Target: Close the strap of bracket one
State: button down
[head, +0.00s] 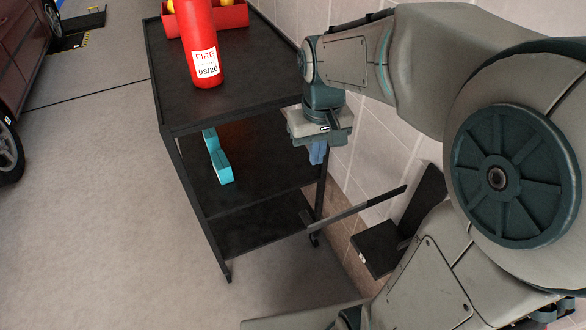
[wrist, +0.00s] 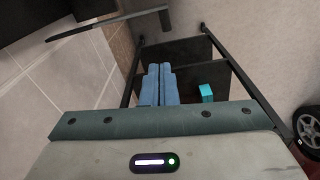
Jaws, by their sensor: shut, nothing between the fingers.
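A black bracket (head: 382,248) is mounted low on the wall, with a back plate and a small shelf. Its strap (head: 355,210), a thin dark bar, sticks out to the left of the bracket, swung open. I see no number on the bracket. In the wrist view the strap (wrist: 108,22) crosses the top left, and part of the dark bracket (wrist: 92,8) shows behind it. My gripper (head: 318,152) points down, above and left of the strap and apart from it. Its blue fingers (wrist: 159,85) are shut and empty. The bracket's shelf is empty.
A black cart (head: 186,122) stands left of my gripper, close by. A red fire extinguisher (head: 200,45) and a red bin (head: 232,16) are on its top. A teal object (head: 217,158) lies on a lower shelf. A tiled wall (head: 375,140) is behind.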

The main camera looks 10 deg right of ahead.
jog(key=w+a+f+n+g+b, duration=0.2)
jog(key=w+a+f+g+b, duration=0.15)
jog(key=w+f, duration=0.85)
jog(key=s+d+f+p, duration=0.1)
jog(key=s+f+p, duration=0.2)
jog(key=s+f, duration=0.4)
notch_tip(320, 180, down, 3)
jog(key=shift+s+f+h, duration=0.1)
jog(key=shift+s+h, duration=0.2)
jog(key=shift+h, duration=0.1)
jog(key=shift+d, duration=0.15)
